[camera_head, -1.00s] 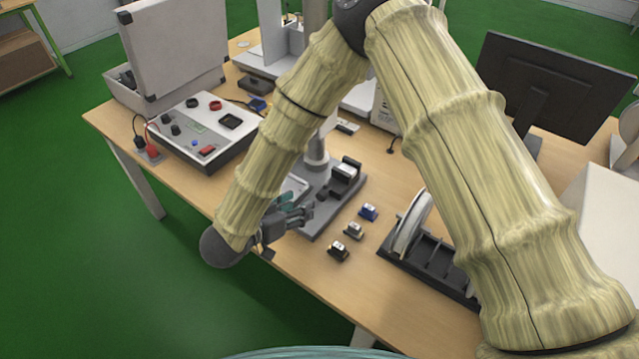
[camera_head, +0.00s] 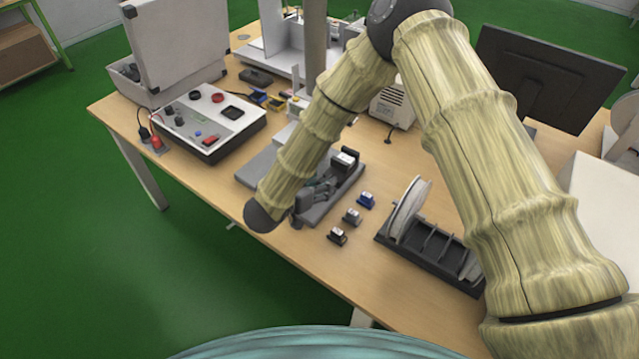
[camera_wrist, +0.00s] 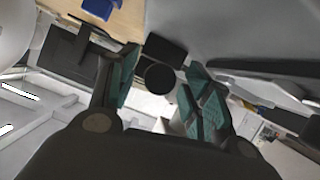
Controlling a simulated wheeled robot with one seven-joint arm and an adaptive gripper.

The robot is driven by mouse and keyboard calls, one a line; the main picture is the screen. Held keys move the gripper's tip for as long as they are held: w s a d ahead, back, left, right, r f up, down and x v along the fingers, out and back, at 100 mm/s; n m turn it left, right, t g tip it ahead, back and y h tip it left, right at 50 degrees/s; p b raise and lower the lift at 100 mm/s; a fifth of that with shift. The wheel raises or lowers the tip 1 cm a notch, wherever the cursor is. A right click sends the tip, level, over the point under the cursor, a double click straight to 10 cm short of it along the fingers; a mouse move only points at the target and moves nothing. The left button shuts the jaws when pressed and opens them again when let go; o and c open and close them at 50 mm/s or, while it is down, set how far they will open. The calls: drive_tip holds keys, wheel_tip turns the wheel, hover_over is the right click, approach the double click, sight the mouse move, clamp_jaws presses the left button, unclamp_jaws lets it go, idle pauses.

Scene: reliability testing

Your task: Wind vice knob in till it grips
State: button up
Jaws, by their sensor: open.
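The vice (camera_head: 352,158) stands on the grey base plate of a test stand, with a small white-topped part in it. In the wrist view a dark round knob (camera_wrist: 159,78) faces me, with a dark block (camera_wrist: 163,48) just behind it. My gripper (camera_wrist: 160,84) is open, with one teal-padded finger on each side of the knob; gaps show between the pads and the knob. In the head view my gripper (camera_head: 318,188) is low over the base plate, at the near side of the vice. The knob is hidden there by my gripper and arm.
Three small blocks, blue (camera_head: 366,200), grey (camera_head: 352,216) and black (camera_head: 337,236), lie right of the base plate. A black rack (camera_head: 425,255) with a white disc stands further right. A test box (camera_head: 210,118) is at the left. The table's near edge is close below my wrist.

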drive_tip(key=shift+s+r, duration=0.1)
drive_tip(key=c, duration=1.1)
drive_tip(key=shift+o, duration=0.2)
drive_tip(key=shift+s+m+t+y+b, duration=0.1)
drive_tip(key=shift+m+t+y+b, duration=0.5)
drive_tip(key=shift+m, duration=0.5)
